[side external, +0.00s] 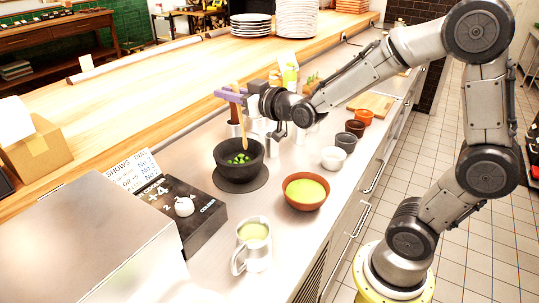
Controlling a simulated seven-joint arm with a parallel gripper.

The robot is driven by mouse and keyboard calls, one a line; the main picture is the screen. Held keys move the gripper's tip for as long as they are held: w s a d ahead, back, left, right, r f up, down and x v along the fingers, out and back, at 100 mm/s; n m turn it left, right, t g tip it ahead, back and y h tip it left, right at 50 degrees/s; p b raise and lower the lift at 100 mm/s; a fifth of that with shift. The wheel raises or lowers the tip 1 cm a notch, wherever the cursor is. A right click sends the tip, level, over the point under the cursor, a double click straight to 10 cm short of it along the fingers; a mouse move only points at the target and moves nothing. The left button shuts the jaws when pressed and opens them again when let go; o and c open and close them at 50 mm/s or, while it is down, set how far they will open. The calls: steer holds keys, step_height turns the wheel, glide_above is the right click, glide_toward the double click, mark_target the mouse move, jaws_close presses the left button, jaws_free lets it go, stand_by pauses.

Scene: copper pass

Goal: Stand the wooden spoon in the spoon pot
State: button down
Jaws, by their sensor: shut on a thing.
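The wooden spoon (242,121) is held upright, slightly tilted, by my gripper (230,95), whose purple fingers are shut on its upper part. The spoon's lower end hangs over or in front of the back of a black bowl (237,173); I cannot tell its depth. The bowl holds green pieces. A dark-rimmed metal container (234,117) stands behind the spoon, partly hidden by it and my fingers. It may be the spoon pot, but I cannot tell for sure.
A brown bowl of green soup (306,191) and a metal jug (254,246) stand in front. A white bowl (333,158) and small dark cups (354,128) are to the right. Bottles (290,76) stand behind my wrist.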

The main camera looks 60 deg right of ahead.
steer(key=d+f+m+g+h, duration=0.1)
steer(key=d+m+h, duration=0.45)
steer(key=d, duration=1.15)
step_height(320, 180, down, 10)
steer(key=shift+w+d+r+n+h, duration=0.2)
steer(key=shift+w+r+n+h, duration=0.1)
steer(key=shift+n+h, duration=0.15)
steer(key=shift+f, duration=0.15)
steer(key=shift+f, duration=0.15)
steer(key=c, duration=0.8)
jaws_free()
steer(key=shift+c, duration=0.2)
steer(key=shift+r, duration=0.2)
